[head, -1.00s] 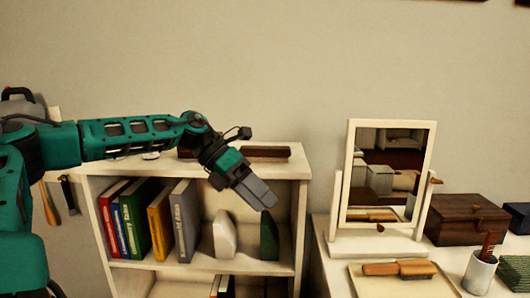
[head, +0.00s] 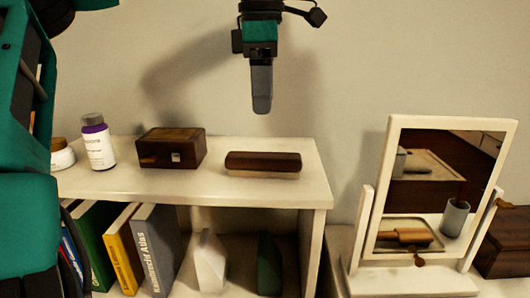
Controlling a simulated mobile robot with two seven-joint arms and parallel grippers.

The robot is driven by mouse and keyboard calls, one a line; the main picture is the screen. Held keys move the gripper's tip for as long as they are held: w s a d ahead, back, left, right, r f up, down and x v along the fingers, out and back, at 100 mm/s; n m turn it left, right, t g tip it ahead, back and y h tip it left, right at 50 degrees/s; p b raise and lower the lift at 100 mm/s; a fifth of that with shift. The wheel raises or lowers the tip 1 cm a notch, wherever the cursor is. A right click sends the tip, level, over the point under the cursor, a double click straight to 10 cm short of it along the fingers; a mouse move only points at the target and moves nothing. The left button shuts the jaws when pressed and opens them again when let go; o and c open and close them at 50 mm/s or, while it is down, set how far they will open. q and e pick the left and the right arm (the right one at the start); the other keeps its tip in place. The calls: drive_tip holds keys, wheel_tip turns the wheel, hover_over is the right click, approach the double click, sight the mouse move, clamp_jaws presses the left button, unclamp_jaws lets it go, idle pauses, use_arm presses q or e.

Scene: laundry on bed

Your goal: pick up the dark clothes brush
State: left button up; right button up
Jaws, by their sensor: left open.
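The dark clothes brush (head: 263,163) lies on top of the white shelf (head: 225,190), near its right end, with its dark brown wooden back up and a pale bristle edge below. My left gripper (head: 262,108) hangs above the brush, pointing down, apart from it and empty. Its fingers are seen edge-on and overlap, but the gripper is open. My right gripper is not in view.
A dark wooden box (head: 171,148) stands left of the brush, with a white bottle (head: 97,142) and a white jar (head: 62,155) further left. A white-framed mirror (head: 390,150) stands at the right.

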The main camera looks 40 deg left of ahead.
sight(263, 155)
use_arm(q)
wheel_tip(263, 155, down, 12)
drive_tip(key=shift+f, duration=0.15)
idle(0.6)
drive_tip(key=c, duration=1.1)
wheel_tip(263, 155, up, 20)
drive_tip(key=shift+r, duration=0.1)
idle(0.3)
